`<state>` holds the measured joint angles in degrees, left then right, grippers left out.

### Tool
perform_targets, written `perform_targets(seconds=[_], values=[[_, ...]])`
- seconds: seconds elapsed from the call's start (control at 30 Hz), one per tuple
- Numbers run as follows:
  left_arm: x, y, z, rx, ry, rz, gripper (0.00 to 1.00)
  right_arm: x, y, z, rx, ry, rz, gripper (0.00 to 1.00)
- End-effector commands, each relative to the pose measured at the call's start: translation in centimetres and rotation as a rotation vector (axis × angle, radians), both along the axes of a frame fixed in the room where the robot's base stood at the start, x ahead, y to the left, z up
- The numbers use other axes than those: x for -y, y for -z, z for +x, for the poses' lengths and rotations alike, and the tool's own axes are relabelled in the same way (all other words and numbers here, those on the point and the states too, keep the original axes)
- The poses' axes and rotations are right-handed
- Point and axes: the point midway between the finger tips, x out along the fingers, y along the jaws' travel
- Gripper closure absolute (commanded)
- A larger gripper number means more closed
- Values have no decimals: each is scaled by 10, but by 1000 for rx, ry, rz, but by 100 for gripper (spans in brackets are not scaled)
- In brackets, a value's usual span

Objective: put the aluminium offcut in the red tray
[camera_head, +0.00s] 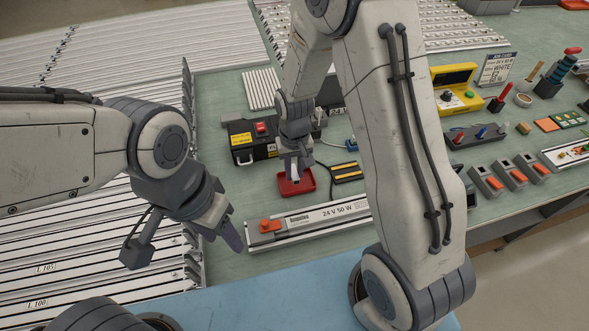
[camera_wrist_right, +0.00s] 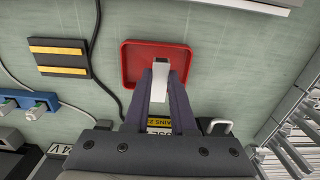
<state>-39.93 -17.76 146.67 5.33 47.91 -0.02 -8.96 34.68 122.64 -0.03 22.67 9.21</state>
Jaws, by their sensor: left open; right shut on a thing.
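The red tray (camera_head: 300,186) lies on the green bench top in the head view, and it also shows in the right wrist view (camera_wrist_right: 134,66). My right gripper (camera_head: 295,172) points down just over the tray. In the right wrist view its dark fingers (camera_wrist_right: 161,85) are shut on the aluminium offcut (camera_wrist_right: 160,72), a small pale silver block. The offcut overlaps the tray's near part there; its exact height above the tray cannot be told. My left gripper (camera_head: 228,232) is open and empty, over the edge of the slatted racks, left of the bench lamp.
A black power box (camera_head: 252,140) stands just left of my right gripper. A yellow-striped black pad (camera_head: 346,171) and cables lie right of the tray. A long lamp labelled 24 V 50 W (camera_head: 318,218) lies in front. Several orange-button boxes (camera_head: 514,173) stand at right.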

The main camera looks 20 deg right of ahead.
Motion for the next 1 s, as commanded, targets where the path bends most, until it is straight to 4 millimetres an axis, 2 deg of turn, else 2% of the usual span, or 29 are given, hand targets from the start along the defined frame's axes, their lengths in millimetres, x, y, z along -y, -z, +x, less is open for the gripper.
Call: perform_targets(seconds=[0.8, 0.83, 0.9, 1.0], values=[[0, 7, 0, 0, 0, 0, 50, 0, 16, 0, 1, -1, 0, 100], [0, 7, 0, 0, 0, 0, 50, 0, 16, 0, 1, -1, 0, 69], [0, 7, 0, 0, 0, 0, 50, 0, 16, 0, 1, 0, 0, 46], [0, 7, 0, 0, 0, 0, 50, 0, 16, 0, 1, -1, 0, 46]])
